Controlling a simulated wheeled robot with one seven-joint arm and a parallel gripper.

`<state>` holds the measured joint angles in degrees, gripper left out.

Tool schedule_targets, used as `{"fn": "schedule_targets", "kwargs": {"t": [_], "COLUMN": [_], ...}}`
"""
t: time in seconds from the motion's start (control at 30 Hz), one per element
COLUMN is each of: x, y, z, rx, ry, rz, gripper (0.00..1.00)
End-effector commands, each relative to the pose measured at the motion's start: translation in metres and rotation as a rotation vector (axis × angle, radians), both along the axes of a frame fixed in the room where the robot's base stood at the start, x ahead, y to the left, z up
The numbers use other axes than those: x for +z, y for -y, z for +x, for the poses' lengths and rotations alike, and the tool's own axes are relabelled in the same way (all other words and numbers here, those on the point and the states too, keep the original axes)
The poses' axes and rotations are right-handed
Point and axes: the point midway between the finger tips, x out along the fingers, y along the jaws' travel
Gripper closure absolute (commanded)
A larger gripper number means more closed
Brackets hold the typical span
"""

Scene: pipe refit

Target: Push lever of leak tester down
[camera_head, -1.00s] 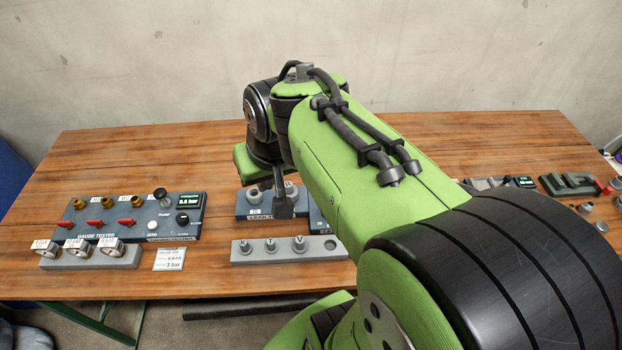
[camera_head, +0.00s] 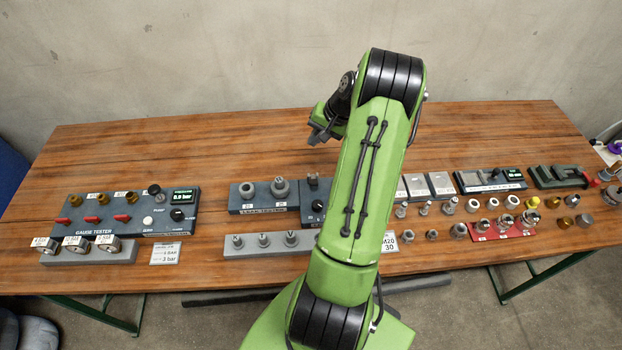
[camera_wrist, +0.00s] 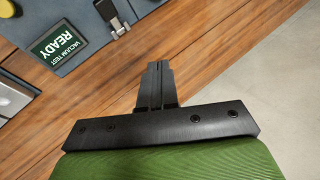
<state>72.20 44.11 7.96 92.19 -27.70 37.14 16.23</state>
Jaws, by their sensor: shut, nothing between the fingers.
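The leak tester (camera_head: 247,208) is a dark grey-blue block left of my arm in the head view, with two grey round ports on top. A black upright piece (camera_head: 313,181), perhaps its lever, stands at its right part, beside my arm. My forearm hides what lies just right of it. My gripper (camera_head: 318,137) is above and behind the tester, apart from it. In the wrist view, my gripper (camera_wrist: 158,65) is shut and empty. A panel there has a "VACUUM TEST READY" screen (camera_wrist: 60,44) and a metal-and-black lever-like part (camera_wrist: 116,20), both apart from the fingertips.
The gauge tester (camera_head: 120,212) with red handles stands at the left. A grey fitting rack (camera_head: 272,242) lies in front of the leak tester. Several fittings, a red tray (camera_head: 503,229) and a green vise-like tool (camera_head: 560,177) are at the right. The table's back left is clear.

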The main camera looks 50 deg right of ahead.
Motion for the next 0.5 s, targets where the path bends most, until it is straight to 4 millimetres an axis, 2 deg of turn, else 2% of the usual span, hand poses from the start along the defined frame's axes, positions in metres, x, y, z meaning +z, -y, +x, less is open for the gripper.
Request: {"fn": "schedule_targets", "kwargs": {"t": [0.23,0.5], "x": [-0.008,-0.046], "y": [-0.003,-0.016], "z": [-0.002,-0.013], "rx": [0.002,0.002], "ry": [-0.002,-0.002], "rz": [0.001,0.0], "gripper": [1.0,1.0]}}
